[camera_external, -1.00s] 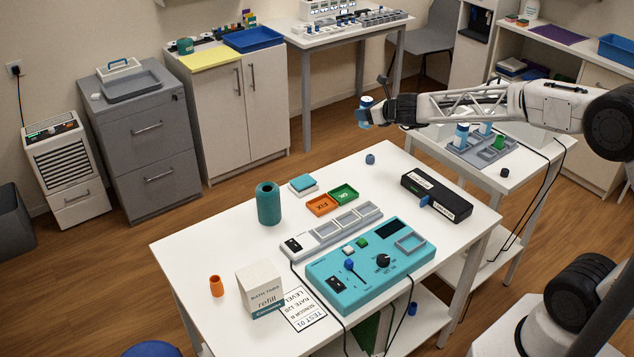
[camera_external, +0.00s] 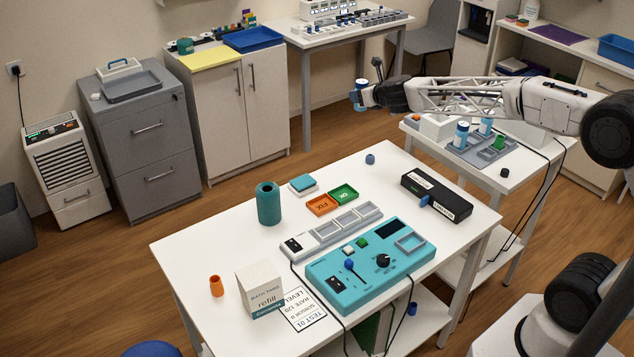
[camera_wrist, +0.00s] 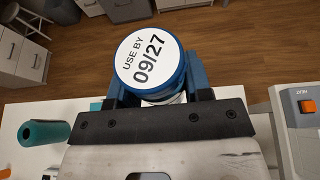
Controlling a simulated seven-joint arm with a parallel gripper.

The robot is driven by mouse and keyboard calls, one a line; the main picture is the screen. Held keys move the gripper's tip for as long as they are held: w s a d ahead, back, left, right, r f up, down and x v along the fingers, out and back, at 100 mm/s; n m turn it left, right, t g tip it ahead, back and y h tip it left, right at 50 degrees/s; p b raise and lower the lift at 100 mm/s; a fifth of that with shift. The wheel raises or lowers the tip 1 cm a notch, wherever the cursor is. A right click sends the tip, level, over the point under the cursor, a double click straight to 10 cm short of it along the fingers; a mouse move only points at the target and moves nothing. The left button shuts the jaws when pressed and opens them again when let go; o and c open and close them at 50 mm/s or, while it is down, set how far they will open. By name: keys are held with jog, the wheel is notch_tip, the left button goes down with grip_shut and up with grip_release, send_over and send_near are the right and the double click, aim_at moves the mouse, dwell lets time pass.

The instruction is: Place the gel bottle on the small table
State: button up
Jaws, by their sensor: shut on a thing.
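My gripper (camera_external: 364,97) is shut on a bottle with a blue cap (camera_external: 360,83), high in the air left of the small table (camera_external: 522,164). In the wrist view the bottle's cap (camera_wrist: 151,62) sits between the blue fingers (camera_wrist: 158,88); its white top label reads "USE BY 09/27". The bottle looks upright, and its body is mostly hidden below the cap. I cannot read its side label. The small white table stands at the right, beyond the main table.
The small table carries a grey tray (camera_external: 468,149) with blue-capped bottles (camera_external: 461,133) and a green item (camera_external: 499,142), plus a black cap (camera_external: 504,173) near its front. The main table (camera_external: 215,240) holds a teal console (camera_external: 345,285), a teal cylinder (camera_external: 269,204) and a black box (camera_external: 436,196).

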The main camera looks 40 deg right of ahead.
aim_at(362, 81)
jog(key=shift+w+r, duration=0.2)
jog(key=shift+r, duration=0.25)
jog(key=shift+r, duration=0.15)
dwell(0.7)
jog(key=shift+r, duration=2.35)
jog(key=shift+d, duration=0.2)
jog(key=shift+s+d+h, duration=0.3)
jog(key=shift+d, duration=0.55)
jog(key=s+d+m+h, duration=0.2)
jog(key=s+d, duration=0.9)
jog(key=d, duration=0.5)
jog(key=s+d+m+h, duration=0.2)
jog(key=s+d, duration=0.9)
jog(key=d, duration=0.6)
notch_tip(362, 81, down, 12)
jog(key=shift+a+f, duration=0.15)
jog(key=shift+a, duration=0.15)
jog(key=shift+s+f, duration=0.1)
jog(key=shift+f, duration=0.1)
